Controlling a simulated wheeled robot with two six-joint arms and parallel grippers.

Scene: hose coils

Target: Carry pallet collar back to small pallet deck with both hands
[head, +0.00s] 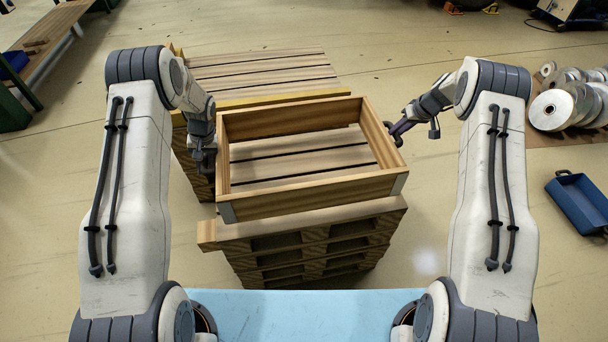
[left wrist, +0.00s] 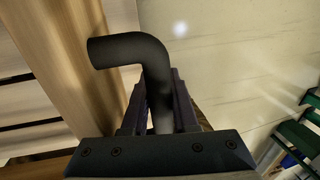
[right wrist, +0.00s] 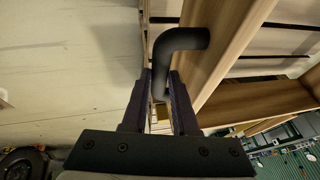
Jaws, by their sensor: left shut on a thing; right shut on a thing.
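The pallet collar (head: 310,197) is a rectangular open wooden frame with metal corners. It shows in the head view above the small pallet deck (head: 230,232), a stack of wooden pallets. I cannot tell whether the collar touches the deck. My left gripper (head: 207,160) is shut on the black bent handle (left wrist: 130,50) at the collar's left side. My right gripper (head: 397,135) is shut on the matching handle (right wrist: 180,40) at the right side. Both handles stick out from the collar's side boards. Deck slats show through the collar.
Another slatted pallet stack (head: 265,70) with a yellow edge stands just behind the collar. Metal reels (head: 552,108) and a blue tray (head: 580,200) lie on the floor at right. A bench (head: 50,35) is at the far left. A light-blue surface (head: 300,315) is in front.

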